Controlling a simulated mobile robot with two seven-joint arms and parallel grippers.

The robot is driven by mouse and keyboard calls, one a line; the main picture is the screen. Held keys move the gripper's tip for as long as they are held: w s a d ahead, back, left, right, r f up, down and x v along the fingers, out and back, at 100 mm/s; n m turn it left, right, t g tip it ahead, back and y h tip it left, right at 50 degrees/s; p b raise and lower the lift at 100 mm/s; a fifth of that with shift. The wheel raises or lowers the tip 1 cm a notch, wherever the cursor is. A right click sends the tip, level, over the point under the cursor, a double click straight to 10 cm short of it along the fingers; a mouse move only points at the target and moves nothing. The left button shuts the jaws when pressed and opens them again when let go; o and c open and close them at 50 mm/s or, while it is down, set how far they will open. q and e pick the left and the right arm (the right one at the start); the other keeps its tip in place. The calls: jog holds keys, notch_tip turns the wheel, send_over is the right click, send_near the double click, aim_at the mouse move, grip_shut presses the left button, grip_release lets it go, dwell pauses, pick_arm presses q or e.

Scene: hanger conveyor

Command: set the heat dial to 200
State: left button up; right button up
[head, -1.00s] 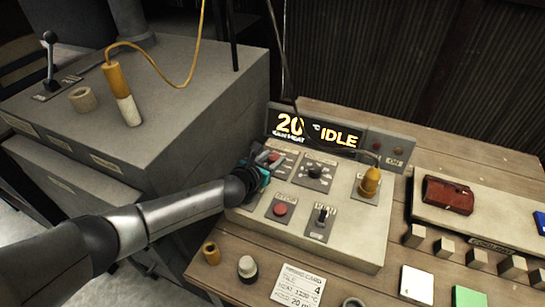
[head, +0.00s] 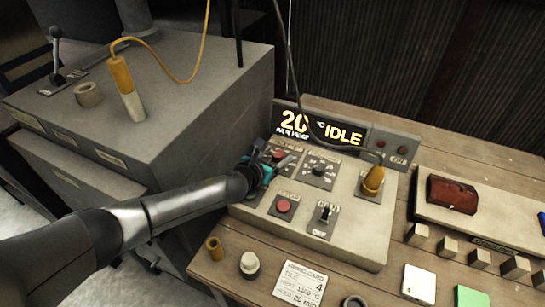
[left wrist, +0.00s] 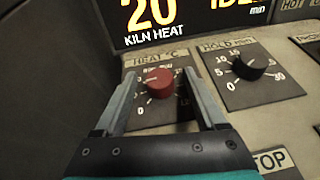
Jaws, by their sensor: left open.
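The heat dial (left wrist: 158,82) is a round red knob on a plate labelled HEAT °C, below the display in the left wrist view. It also shows in the head view (head: 279,155), close to my left gripper (head: 277,162). In the left wrist view my left gripper (left wrist: 160,72) is open, with one finger on each side of the red knob and gaps visible between fingers and knob. The fingers hide part of the scale, and the knob's pointer is hard to read. The display (head: 318,128) reads 20 °C, KILN HEAT and IDLE. My right gripper is not in view.
A black hold dial (left wrist: 248,67) is right of the heat dial. A red stop button (head: 284,206), a toggle switch (head: 326,213) and an orange-handled plug (head: 373,180) are also on the panel. A dark cable hangs across the display. A kiln-like grey box (head: 190,110) stands left.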

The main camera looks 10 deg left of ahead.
pick_arm(q)
jog(key=shift+s+a+r, duration=0.15)
jog(key=shift+s+r, duration=0.05)
jog(key=shift+s, duration=0.25)
jog(key=p+v, duration=0.3)
jog(key=v, duration=0.9)
jog(key=shift+s+a+r, duration=0.1)
jog(key=shift+s+r, duration=0.05)
jog(key=shift+s, duration=0.15)
jog(key=shift+v, duration=0.8)
